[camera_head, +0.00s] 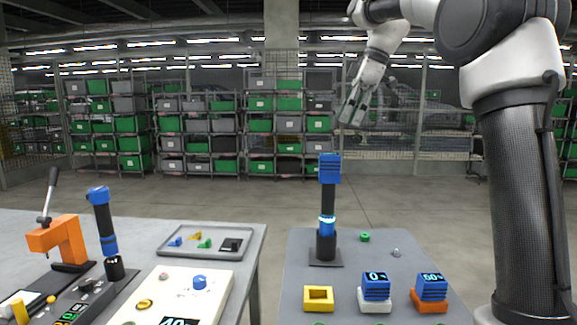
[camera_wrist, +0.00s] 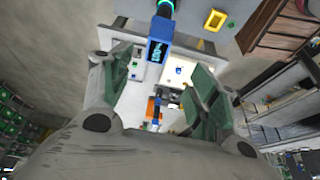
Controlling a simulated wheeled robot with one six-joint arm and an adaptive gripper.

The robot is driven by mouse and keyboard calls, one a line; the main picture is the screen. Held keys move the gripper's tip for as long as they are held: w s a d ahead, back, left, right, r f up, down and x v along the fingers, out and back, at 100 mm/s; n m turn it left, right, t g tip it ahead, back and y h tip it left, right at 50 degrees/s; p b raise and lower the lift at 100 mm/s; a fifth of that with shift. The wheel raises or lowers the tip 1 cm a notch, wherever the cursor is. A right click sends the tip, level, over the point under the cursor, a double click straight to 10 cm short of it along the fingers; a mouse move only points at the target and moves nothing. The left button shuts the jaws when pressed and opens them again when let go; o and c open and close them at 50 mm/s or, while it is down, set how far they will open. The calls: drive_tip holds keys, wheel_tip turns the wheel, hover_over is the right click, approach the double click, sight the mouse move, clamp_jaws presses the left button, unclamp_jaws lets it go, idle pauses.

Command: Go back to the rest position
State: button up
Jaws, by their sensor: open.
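My gripper (camera_head: 354,106) hangs in the air at the upper right of the head view, above and beyond the right table (camera_head: 300,262). In the wrist view my gripper (camera_wrist: 155,82) shows its two green-grey fingers spread apart, with nothing between them that it holds. A black tool with a blue top (camera_head: 329,168) stands upright in a dark base on the right table. My gripper is above its top and clear of it. In the wrist view the blue top (camera_wrist: 160,45) lies above the gap between the fingers.
The left table holds an orange press (camera_head: 57,240), a second blue-topped tool (camera_head: 98,196), a grey tray (camera_head: 212,256) and a white board (camera_head: 215,290). A yellow square part (camera_head: 318,298) and two blocks with displays sit on the right table. Shelves (camera_head: 205,130) with green bins stand far behind.

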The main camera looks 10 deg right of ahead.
drive_tip(key=s+d+f+m+t+h, duration=0.1)
drive_tip(key=s+d+f+m, duration=0.1)
drive_tip(key=s+m, duration=0.35)
drive_tip(key=s+d+f+m+t+h, duration=0.1)
drive_tip(key=s+d+f+m, duration=0.15)
drive_tip(key=s, duration=0.65)
drive_tip(key=s+d+f+m+h, duration=0.1)
drive_tip(key=s+d+f+m, duration=0.1)
drive_tip(key=s+f, duration=0.6)
drive_tip(key=s+d+f+m+t+h, duration=0.1)
drive_tip(key=s+d+f+m, duration=0.2)
drive_tip(key=s+f+m, duration=0.2)
drive_tip(key=s+f, duration=0.2)
drive_tip(key=s, duration=0.2)
drive_tip(key=shift+d+f, duration=0.3)
drive_tip(key=shift+f, duration=0.1)
